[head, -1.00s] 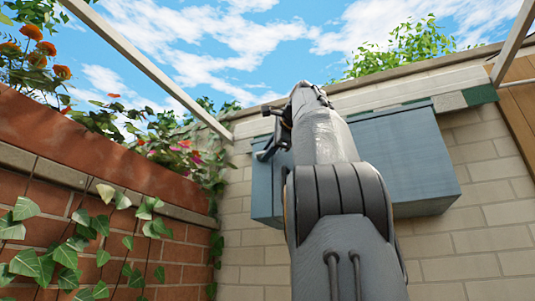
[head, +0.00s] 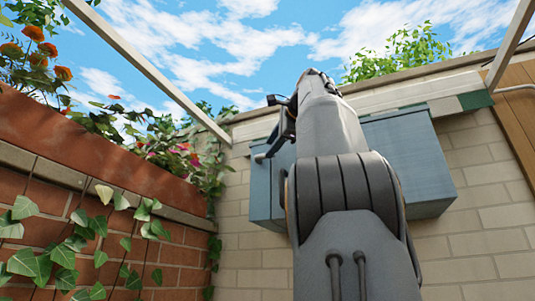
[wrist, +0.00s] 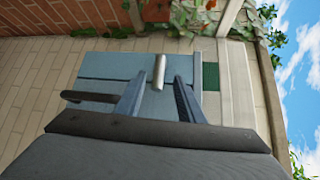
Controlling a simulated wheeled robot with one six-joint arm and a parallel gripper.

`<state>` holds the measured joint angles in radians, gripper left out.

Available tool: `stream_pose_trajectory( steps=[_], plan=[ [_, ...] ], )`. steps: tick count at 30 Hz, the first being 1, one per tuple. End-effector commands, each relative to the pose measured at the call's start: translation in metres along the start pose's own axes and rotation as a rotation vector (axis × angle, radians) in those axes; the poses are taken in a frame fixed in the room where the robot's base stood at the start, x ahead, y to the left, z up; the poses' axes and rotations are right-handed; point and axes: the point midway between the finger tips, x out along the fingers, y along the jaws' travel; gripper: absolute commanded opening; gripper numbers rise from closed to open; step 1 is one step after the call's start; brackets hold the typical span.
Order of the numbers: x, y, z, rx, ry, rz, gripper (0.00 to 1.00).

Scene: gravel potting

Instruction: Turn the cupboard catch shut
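The blue-grey cupboard (head: 408,150) hangs on the pale brick wall, partly hidden behind my arm. It also shows in the wrist view (wrist: 105,66), turned on its side. A short silver bar, seemingly the catch (wrist: 159,72), stands at the cupboard front near a seam. Its long side runs up and down in the wrist view. My gripper (wrist: 159,80) is open, with one finger on each side of the bar. Contact cannot be told. In the head view my gripper (head: 284,126) is at the cupboard's left part, mostly hidden by my arm.
A red brick planter wall (head: 120,235) with ivy and flowers runs along the left. Pale beams (head: 150,70) cross above. Wooden boards (head: 515,125) stand at the right. The air in front of the wall (head: 485,235) is clear at lower right.

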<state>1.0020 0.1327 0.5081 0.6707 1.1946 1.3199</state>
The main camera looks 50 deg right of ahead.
Motion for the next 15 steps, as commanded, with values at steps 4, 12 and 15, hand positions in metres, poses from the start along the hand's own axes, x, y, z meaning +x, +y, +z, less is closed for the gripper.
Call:
stream_pose_trajectory(
  steps=[4,12,15],
  plan=[
    [-0.02,0.001,-0.002,0.0,0.002,0.0,0.35],
    [-0.03,0.001,-0.001,0.001,0.0,0.002,0.35],
    [-0.03,0.001,-0.001,0.001,-0.001,0.002,0.35]
  ],
)
